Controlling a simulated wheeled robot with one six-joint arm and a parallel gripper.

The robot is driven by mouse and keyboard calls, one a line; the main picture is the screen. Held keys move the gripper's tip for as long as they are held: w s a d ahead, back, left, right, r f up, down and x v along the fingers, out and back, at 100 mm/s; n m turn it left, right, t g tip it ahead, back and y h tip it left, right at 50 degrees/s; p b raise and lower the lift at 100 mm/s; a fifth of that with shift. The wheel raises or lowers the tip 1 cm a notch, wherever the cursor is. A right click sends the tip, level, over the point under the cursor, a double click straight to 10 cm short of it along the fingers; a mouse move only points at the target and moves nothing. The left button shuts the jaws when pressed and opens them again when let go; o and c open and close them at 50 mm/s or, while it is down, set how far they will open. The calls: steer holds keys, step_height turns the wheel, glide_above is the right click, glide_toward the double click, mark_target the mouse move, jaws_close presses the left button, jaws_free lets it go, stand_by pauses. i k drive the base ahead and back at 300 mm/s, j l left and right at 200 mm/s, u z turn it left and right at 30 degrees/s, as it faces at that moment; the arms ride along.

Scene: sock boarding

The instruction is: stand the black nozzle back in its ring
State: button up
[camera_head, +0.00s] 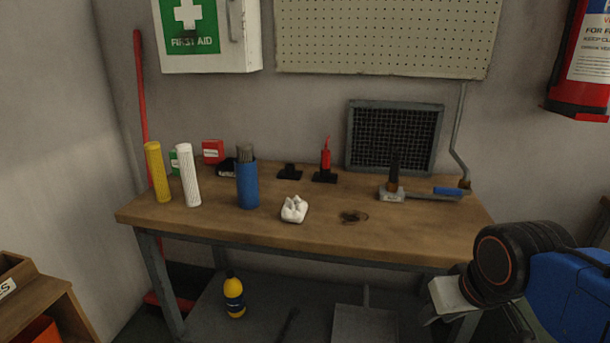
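I cannot tell for certain which thing is the black nozzle. A dark upright cylinder (395,169) with a brownish lower part stands at the grey block of a blue-handled tool (447,191), on the right of the workbench. A small, flat dark patch or object (354,216) lies at the front middle. A low black holder (290,173) at the back middle looks empty; whether it has a ring is too small to tell. A red nozzle-like piece (326,155) stands in a similar black holder (325,177). My gripper (445,302) is at lower right, away from these; its fingertips are unclear.
The wooden workbench (250,222) also holds a yellow cylinder (157,172), a white cylinder (188,175), a blue container (247,183) and a crumpled white item (294,208). A dark mesh panel (393,137) leans behind. The bench's right front is clear.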

mark_target(395, 165)
steer(key=k+j+z, duration=0.1)
steer(key=j+z, duration=0.2)
steer(key=k+j+z, duration=0.1)
steer(key=j+z, duration=0.25)
steer(key=k+j+z, duration=0.15)
steer(key=z, duration=0.15)
